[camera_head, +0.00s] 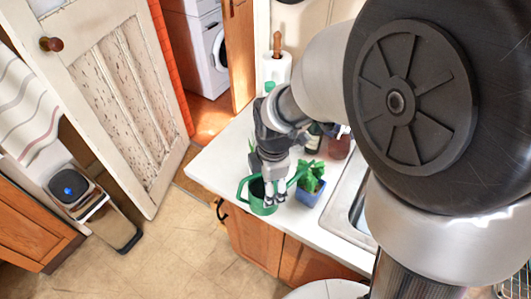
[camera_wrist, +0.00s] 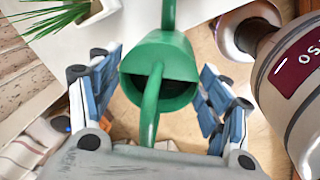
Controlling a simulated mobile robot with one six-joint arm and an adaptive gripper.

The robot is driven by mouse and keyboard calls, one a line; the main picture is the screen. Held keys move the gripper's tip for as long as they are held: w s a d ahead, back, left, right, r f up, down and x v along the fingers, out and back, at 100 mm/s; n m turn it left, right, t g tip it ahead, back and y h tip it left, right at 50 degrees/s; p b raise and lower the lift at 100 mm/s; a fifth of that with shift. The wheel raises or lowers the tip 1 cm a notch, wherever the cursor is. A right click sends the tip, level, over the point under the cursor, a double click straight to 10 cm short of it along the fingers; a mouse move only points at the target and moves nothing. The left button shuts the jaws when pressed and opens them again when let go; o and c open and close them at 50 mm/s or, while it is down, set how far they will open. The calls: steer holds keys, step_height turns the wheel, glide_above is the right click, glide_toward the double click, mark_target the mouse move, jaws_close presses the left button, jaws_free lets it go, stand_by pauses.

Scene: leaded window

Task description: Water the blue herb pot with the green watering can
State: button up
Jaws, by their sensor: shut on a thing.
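The green watering can (camera_head: 262,206) is at the front edge of the white counter in the head view, with its handle loop to the left and its spout to the right, towards the herb pot. I cannot tell whether it touches the counter. My gripper (camera_head: 274,192) is shut on it from above. In the wrist view the can (camera_wrist: 180,92) lies between the two blue-padded fingers, its opening facing the camera. The blue herb pot (camera_head: 308,194) with leafy green herbs stands on the counter just right of the can; it does not show in the wrist view.
A sink (camera_head: 350,205) lies right of the herb pot. A dark bottle (camera_head: 313,138), a brown jar (camera_head: 338,146) and a paper towel roll (camera_head: 277,68) stand behind.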

steer(key=shift+d+f+y+b, duration=0.15)
steer(key=shift+f+y+b, duration=0.45)
steer(key=shift+f+b, duration=0.85)
steer(key=f+b, duration=0.2)
steer(key=b, duration=0.1)
steer(key=shift+g+y, duration=0.3)
steer(key=shift+y, duration=0.1)
steer(key=shift+b, duration=0.45)
steer(key=shift+r, duration=0.2)
steer(key=shift+w+d+r+g+y+b, duration=0.15)
steer(key=shift+r+y+b, duration=0.1)
steer(key=shift+r+y, duration=0.15)
steer(key=shift+s+d+r+g+y+b, duration=0.1)
steer(key=shift+r+g+y+b, duration=0.15)
steer(key=shift+r, duration=0.2)
steer(key=shift+r, duration=0.15)
stand_by(1.4)
steer(key=shift+a+f+t+h+b, duration=0.2)
steer(key=shift+f+h+b, duration=0.2)
steer(key=shift+f, duration=0.2)
steer(key=shift+a+f+t+h+b, duration=0.1)
steer(key=shift+f+t+h+b, duration=0.15)
steer(key=shift+f+b, duration=0.3)
